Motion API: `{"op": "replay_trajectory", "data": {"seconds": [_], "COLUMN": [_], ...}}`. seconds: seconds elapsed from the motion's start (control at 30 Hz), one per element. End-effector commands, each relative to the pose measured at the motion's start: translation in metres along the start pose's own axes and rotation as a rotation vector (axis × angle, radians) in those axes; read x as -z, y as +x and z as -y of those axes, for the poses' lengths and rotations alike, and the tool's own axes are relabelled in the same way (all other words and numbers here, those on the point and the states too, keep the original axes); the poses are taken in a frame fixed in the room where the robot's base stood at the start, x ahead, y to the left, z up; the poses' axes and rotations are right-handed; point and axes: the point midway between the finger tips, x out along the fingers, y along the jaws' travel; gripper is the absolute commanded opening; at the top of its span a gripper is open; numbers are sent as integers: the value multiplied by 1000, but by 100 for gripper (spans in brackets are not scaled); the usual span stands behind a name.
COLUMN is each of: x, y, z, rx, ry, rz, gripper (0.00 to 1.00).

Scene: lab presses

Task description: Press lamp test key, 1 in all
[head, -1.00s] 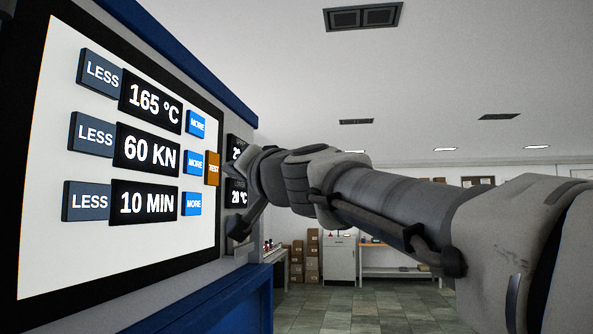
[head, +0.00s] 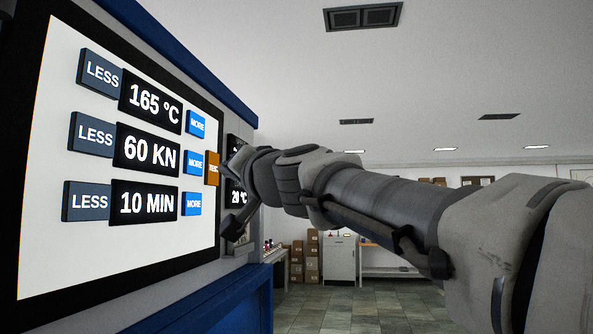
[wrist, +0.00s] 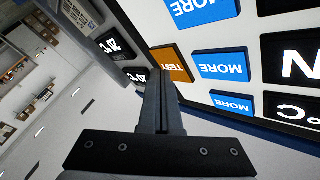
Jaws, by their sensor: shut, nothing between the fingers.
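The orange TEST key (head: 212,169) sits at the right edge of the white press panel, right of the middle blue MORE key. In the wrist view the TEST key (wrist: 171,64) shows just beyond the fingertips, upside down. My gripper (wrist: 160,78) is shut and empty, its tips close to the key's lower edge in that view; I cannot tell whether they touch it. In the head view my arm reaches in from the right, and its end stands just right of the key, covering part of the dark displays there.
Blue MORE keys (head: 195,163) lie left of the TEST key, with dark LESS keys (head: 92,134) further left. Black readouts (head: 148,148) show 165 °C, 60 KN and 10 MIN. A blue ledge (head: 215,300) juts out below the panel. Cartons (head: 312,258) stand far behind.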

Motion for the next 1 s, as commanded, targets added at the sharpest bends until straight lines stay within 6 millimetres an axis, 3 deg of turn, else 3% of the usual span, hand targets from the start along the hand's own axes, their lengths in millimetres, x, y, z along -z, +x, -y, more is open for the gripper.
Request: {"op": "replay_trajectory", "data": {"seconds": [1.0], "x": [-5], "y": [6], "z": [5], "rx": [1], "ry": [0], "rz": [1], "gripper": [0]}}
